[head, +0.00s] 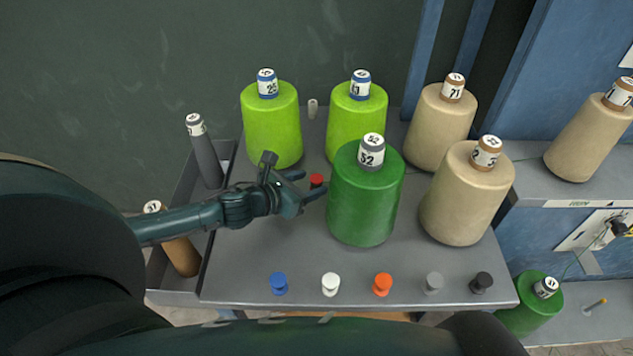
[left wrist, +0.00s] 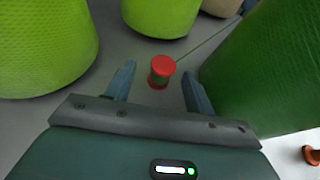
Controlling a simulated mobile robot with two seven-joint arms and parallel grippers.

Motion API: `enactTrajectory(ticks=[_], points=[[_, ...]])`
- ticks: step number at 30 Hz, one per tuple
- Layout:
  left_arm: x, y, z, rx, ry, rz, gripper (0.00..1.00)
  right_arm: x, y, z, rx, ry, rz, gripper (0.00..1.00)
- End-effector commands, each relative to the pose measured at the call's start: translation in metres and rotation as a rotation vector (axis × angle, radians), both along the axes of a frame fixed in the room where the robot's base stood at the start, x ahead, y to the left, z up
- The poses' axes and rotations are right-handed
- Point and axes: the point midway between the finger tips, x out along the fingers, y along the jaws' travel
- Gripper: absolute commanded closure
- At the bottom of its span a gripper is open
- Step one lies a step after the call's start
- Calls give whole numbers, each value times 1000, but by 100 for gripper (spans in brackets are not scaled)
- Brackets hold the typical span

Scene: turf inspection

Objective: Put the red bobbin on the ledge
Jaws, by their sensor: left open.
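The red bobbin (head: 316,180) is small and stands upright on the grey tabletop (head: 255,250), left of the big dark green cone (head: 364,205). My left gripper (head: 311,183) is open, with its fingertips on either side of the bobbin. In the left wrist view the red bobbin (left wrist: 162,68) stands between the two open fingers (left wrist: 159,73), with gaps on both sides. A grey shelf or ledge (head: 530,183) is at the right; I cannot tell for certain whether it is the task's ledge. My right gripper is not in view.
Light green cones (head: 272,130) stand behind, and beige cones (head: 466,200) stand to the right. Several small bobbins, from blue (head: 278,284) to black (head: 481,283), line the front edge. A side tray (head: 182,285) holds spools at the left. The table's front left is clear.

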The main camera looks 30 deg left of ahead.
Motion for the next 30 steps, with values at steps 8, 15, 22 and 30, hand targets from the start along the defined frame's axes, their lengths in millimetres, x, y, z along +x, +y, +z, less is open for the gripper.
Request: enactTrajectory(ticks=[8,15,22,30], points=[[26,-12,-14,-1,-2,0,46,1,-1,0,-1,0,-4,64],[27,-12,-15,0,-1,0,47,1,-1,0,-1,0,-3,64],[27,-12,-15,0,-1,1,66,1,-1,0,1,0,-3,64],[27,-12,-15,0,-1,1,88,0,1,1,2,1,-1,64]])
